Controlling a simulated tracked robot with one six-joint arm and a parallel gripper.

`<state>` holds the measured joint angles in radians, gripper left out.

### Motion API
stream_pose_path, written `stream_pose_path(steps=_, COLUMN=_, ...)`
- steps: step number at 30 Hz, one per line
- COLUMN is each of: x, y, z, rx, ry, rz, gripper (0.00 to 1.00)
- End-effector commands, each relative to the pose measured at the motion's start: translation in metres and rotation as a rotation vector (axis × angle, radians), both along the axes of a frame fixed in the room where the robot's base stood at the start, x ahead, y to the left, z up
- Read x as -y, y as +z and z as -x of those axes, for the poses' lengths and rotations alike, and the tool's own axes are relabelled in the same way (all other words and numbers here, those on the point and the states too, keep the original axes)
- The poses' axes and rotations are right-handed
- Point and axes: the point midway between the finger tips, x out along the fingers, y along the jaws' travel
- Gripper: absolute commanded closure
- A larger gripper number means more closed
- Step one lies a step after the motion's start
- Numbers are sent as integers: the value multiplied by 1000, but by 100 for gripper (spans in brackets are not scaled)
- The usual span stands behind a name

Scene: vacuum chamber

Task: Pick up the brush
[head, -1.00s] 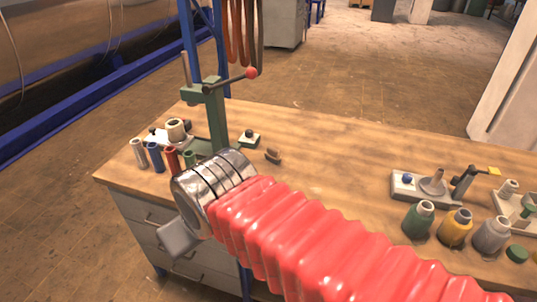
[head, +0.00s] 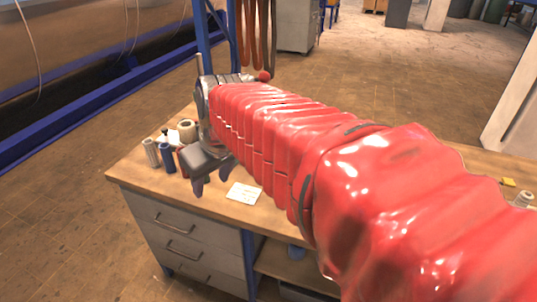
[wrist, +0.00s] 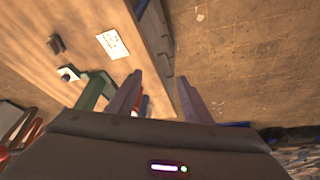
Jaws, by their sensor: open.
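A small dark brown block-shaped thing (wrist: 57,44), possibly the brush, lies on the wooden workbench in the wrist view. I cannot make out bristles. In the head view my red-sleeved arm hides that part of the bench. My gripper (wrist: 160,80) is open and empty, with its two grey fingers apart. The brown thing is up and left of the fingers in the wrist view. In the head view my gripper (head: 211,180) hangs over the front left part of the bench, between the small bottles and a white card.
The workbench (head: 128,172) has drawers below its front edge. A blue bottle (head: 167,157) and a white one (head: 151,152) stand left of my gripper. The white card (head: 243,193) lies near the edge. A green stand (wrist: 92,92) is close to my fingers.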

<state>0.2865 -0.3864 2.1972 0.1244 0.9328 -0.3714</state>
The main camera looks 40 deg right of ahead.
Motion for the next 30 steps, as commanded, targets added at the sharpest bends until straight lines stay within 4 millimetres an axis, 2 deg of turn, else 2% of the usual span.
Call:
stream_pose_path(steps=6, x=55, y=-1, z=-39, rx=-26, ry=4, rz=-3, gripper=55)
stream_pose_path(steps=11, x=101, y=-6, z=-62, rx=-39, ry=12, rz=-6, gripper=55)
stream_pose_path(steps=15, x=144, y=-15, z=-79, rx=-45, ry=20, rz=-10, gripper=55)
stream_pose_path(steps=24, x=248, y=-45, z=-97, rx=-46, ry=36, rz=-21, gripper=55)
stream_pose_path(steps=30, x=321, y=-73, z=-96, rx=-37, ry=46, rz=-26, gripper=55)
